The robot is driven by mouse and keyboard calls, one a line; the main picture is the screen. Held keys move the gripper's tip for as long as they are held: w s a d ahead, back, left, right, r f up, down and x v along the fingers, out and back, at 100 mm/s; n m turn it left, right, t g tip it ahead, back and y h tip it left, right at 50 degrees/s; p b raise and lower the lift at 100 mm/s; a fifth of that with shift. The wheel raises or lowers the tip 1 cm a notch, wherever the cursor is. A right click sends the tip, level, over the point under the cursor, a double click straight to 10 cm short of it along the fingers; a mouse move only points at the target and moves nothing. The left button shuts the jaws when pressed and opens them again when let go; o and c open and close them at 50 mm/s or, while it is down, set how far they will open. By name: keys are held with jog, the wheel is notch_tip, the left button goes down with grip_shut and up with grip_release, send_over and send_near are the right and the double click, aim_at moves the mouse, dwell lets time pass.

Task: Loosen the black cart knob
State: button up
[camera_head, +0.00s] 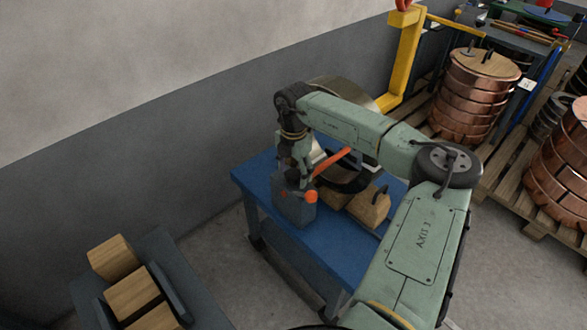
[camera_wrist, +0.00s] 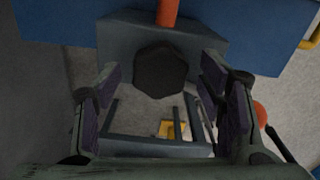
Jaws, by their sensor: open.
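The black knob (camera_wrist: 160,71) shows in the wrist view as a dark, many-sided disc on a grey-blue block. My gripper (camera_wrist: 159,68) is open, with one finger left of the knob and one right of it. Gaps show between the knob and both fingers; how far the tips are from it in depth, I cannot tell. In the head view my gripper (camera_head: 295,180) points down over the grey-blue block (camera_head: 296,210) at the left part of the blue cart (camera_head: 335,243). The knob cannot be made out clearly there, behind my gripper.
An orange lever (camera_head: 331,160) rises beside my gripper; its orange end (camera_wrist: 167,12) shows above the knob. A red ball (camera_wrist: 260,113) is right of my fingers. A wooden block (camera_head: 369,207) sits on the cart. Copper coils (camera_head: 472,98) stand behind right. A wall is left.

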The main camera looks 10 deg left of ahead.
jog(key=c, duration=1.2)
jog(key=shift+o, duration=0.2)
